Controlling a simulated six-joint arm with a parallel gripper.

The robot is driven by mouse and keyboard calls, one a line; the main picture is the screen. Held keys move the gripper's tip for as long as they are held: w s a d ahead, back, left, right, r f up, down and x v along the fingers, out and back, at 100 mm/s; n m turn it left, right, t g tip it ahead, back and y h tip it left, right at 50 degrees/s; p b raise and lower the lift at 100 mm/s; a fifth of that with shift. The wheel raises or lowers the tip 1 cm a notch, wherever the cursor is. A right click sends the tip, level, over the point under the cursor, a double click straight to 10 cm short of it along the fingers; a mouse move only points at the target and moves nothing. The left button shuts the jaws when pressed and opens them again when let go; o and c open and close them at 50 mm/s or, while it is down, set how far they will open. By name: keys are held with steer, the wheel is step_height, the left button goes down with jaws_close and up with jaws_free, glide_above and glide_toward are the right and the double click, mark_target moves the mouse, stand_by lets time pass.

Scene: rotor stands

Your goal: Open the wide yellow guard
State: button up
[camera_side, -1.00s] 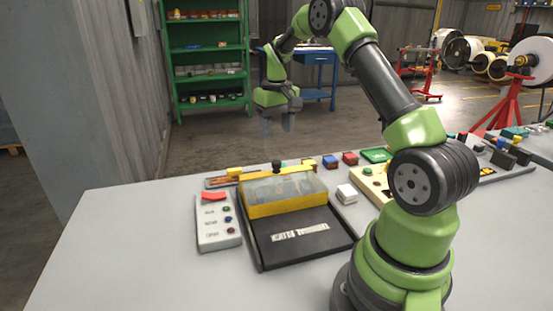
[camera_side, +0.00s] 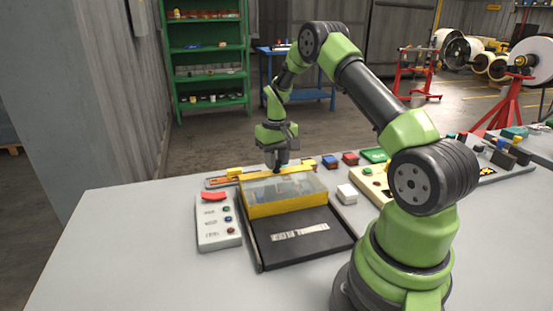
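The wide yellow guard (camera_side: 285,206) is a box-like cover with a yellow frame and a clear top. It lies closed over the back part of a black base plate (camera_side: 290,243) with a white label. My gripper (camera_side: 277,166) points down at the back edge of the guard, where a dark knob showed earlier. The fingers now hide that knob. The fingers look close together, but whether they are shut on the knob is too small to tell.
A grey button box (camera_side: 215,224) with a red switch stands left of the guard. A white cube (camera_side: 347,193) sits to its right. Blue (camera_side: 330,161) and red (camera_side: 350,158) blocks and a cream panel (camera_side: 375,184) lie farther right. The front left table is clear.

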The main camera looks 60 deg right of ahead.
jaws_close()
steer(key=s+a, duration=0.8)
steer(key=shift+s+a, duration=0.35)
steer(key=shift+a, duration=0.05)
steer(key=o, duration=0.5)
jaws_free()
step_height(320, 180, up, 10)
